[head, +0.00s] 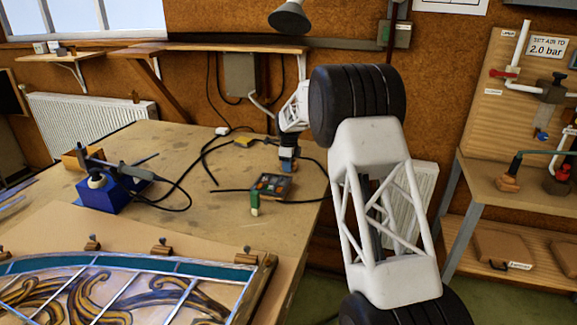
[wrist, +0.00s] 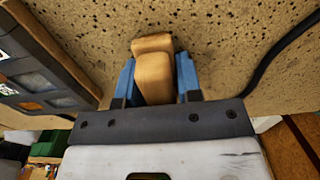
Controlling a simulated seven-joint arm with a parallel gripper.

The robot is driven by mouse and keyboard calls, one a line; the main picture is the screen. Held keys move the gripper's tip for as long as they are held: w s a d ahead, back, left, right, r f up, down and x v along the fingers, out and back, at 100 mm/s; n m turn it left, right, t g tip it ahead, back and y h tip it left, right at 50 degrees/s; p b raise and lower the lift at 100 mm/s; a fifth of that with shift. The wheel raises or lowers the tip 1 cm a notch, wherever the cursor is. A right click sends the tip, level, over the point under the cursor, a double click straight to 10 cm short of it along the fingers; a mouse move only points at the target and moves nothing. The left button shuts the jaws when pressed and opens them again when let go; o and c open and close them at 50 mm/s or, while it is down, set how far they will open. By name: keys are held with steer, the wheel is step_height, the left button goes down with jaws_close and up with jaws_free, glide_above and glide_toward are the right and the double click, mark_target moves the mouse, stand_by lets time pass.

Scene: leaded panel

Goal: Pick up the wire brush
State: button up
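A tan wooden piece (wrist: 153,72), which looks like part of the wire brush, lies between the two blue fingers of my gripper (wrist: 156,80) in the wrist view. It fills most of the gap, one finger on each side. I cannot tell whether the fingers press on it. No bristles show. In the head view my gripper (head: 287,165) is low over the far right part of the workbench, beyond a dark compartment tray (head: 271,186). The wooden piece is too small to make out there.
The dark tray also shows left of my gripper in the wrist view (wrist: 40,75). A green and cream object (head: 254,203) stands before the tray. Black cables (head: 205,160) cross the bench (head: 150,140). A blue soldering station (head: 105,192) and leaded panel (head: 120,285) are left and front.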

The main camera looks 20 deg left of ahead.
steer(key=c, duration=0.4)
steer(key=shift+r, duration=0.1)
steer(key=shift+r, duration=1.4)
steer(key=shift+s+r, duration=0.1)
steer(key=shift+r, duration=0.2)
steer(key=shift+s+d+r, duration=0.25)
steer(key=shift+s+d, duration=1)
steer(key=shift+s, duration=1.05)
steer(key=shift+s+d+r, duration=0.2)
steer(key=shift+s+d, duration=1)
steer(key=shift+s, duration=1.15)
steer(key=shift+s+d+r, duration=0.25)
steer(key=shift+s+d, duration=1)
steer(key=shift+s, duration=1.05)
